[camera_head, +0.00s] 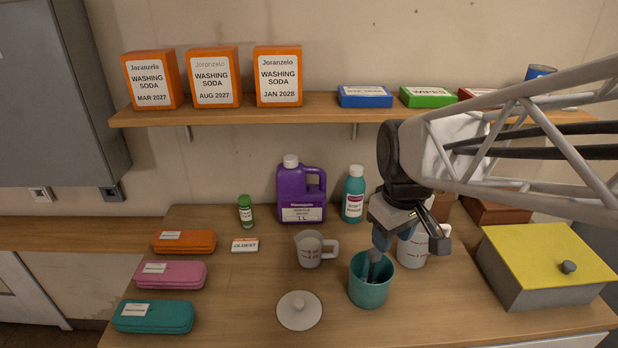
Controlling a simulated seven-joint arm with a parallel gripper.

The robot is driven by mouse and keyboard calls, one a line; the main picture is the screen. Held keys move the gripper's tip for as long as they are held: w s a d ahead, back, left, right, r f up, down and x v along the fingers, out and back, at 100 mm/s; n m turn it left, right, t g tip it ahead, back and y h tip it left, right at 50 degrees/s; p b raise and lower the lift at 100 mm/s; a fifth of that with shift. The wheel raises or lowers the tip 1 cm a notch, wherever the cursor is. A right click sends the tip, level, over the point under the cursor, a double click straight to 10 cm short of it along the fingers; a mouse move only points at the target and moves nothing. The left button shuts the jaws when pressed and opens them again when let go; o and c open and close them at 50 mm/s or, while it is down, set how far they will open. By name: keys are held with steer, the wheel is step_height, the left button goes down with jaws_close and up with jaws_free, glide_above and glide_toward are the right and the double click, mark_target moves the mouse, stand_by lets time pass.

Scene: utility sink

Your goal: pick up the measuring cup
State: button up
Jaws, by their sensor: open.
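A clear measuring cup (308,252) with red markings and a handle on its right stands upright on the wooden counter. A second, similar cup with red markings (411,252) stands further right, partly hidden by my gripper. My gripper (409,242) is open and points down at this right-hand cup, its fingers showing to either side of the cup's upper part. I cannot tell whether they touch it. The left measuring cup is apart from my gripper.
A teal container (369,290) with a grey utensil stands just front-left of my gripper. A white round lid (299,311) lies in front. A purple jug (302,193) and teal bottle (353,197) stand behind. A yellow-lidded box (548,262) is right; a shelf (330,104) hangs above.

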steer(key=w+a+f+n+g, duration=0.1)
steer(key=w+a+f+n, duration=0.15)
steer(key=w, duration=0.25)
steer(key=w+a+f+n+g, duration=0.1)
steer(key=w+f+n, duration=0.1)
steer(key=w+n, duration=0.3)
steer(key=n+g, duration=0.1)
steer(key=n, duration=0.4)
glide_above(333, 242)
steer(key=w, duration=0.2)
step_height(333, 242, down, 8)
steer(key=shift+w, duration=0.15)
steer(key=shift+f, duration=0.15)
steer(key=shift+s+f, duration=0.15)
steer(key=shift+f, duration=0.45)
steer(key=shift+s+f, duration=0.15)
steer(key=shift+f, duration=0.4)
steer(key=shift+f+m, duration=0.15)
steer(key=shift+m, duration=0.1)
steer(key=shift+s+d+f, duration=0.1)
steer(key=shift+s+f, duration=0.1)
steer(key=shift+f, duration=0.6)
steer(key=shift+s+a+f, duration=0.1)
steer(key=shift+s+f, duration=0.1)
steer(key=shift+f, duration=0.6)
steer(key=shift+s+d+f, duration=0.1)
steer(key=shift+s+f, duration=0.1)
steer(key=shift+f, duration=0.6)
